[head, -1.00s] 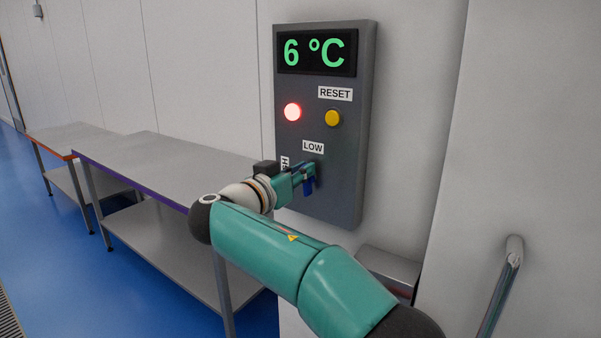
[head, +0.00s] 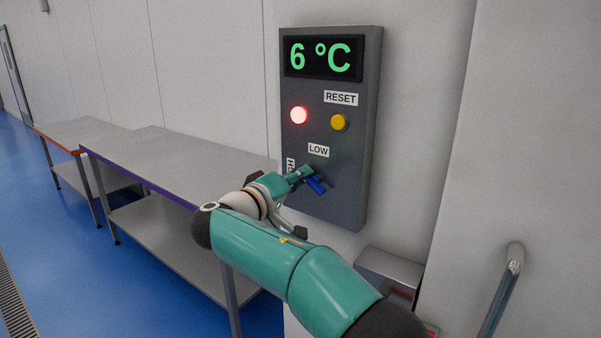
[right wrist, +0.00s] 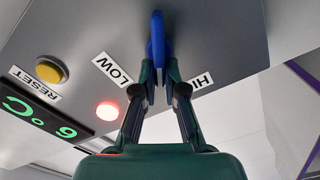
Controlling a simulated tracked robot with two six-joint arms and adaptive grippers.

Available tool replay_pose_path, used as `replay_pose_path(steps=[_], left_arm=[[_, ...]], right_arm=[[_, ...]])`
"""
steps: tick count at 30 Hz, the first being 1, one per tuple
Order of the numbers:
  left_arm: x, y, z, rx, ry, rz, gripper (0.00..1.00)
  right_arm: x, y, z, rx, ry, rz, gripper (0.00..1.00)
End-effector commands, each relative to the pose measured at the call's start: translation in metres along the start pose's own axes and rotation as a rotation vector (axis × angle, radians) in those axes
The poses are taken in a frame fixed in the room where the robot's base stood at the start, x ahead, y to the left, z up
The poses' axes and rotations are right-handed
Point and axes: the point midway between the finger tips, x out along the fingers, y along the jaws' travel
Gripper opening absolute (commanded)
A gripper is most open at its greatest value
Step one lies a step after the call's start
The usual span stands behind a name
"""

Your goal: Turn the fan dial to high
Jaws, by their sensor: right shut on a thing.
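The fan dial is a blue lever-like knob (head: 317,186) low on the grey control panel (head: 345,205). It sits below the LOW label (head: 318,150), and a second label (head: 290,166), partly hidden by my gripper, is to its left. In the head view the knob is tilted, its visible end toward the lower right. My right gripper (head: 306,176) is at the knob. In the right wrist view my right gripper (right wrist: 158,76) is shut on the blue knob (right wrist: 157,32), between the LOW label (right wrist: 112,68) and a label starting HI (right wrist: 200,82). My left gripper is out of view.
The panel has a green 6 °C display (head: 322,57), a lit red lamp (head: 298,115) and a yellow RESET button (head: 339,122). Steel tables (head: 165,165) stand along the wall at left. A metal box (head: 390,270) and a handle (head: 510,270) are at lower right.

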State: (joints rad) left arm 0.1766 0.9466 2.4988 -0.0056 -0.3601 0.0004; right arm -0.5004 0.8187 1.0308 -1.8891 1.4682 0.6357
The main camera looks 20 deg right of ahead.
Motion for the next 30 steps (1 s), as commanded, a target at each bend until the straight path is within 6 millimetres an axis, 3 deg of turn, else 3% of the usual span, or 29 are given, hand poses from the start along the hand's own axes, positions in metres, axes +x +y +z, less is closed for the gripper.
replay_pose_path(steps=[15, 30], left_arm=[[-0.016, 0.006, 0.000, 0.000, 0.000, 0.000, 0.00], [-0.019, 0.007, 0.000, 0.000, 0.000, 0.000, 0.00]], right_arm=[[-0.002, -0.013, 0.001, -0.429, 0.004, -0.005, 0.00], [-0.002, -0.018, 0.004, -0.557, 0.004, -0.007, 0.00]])
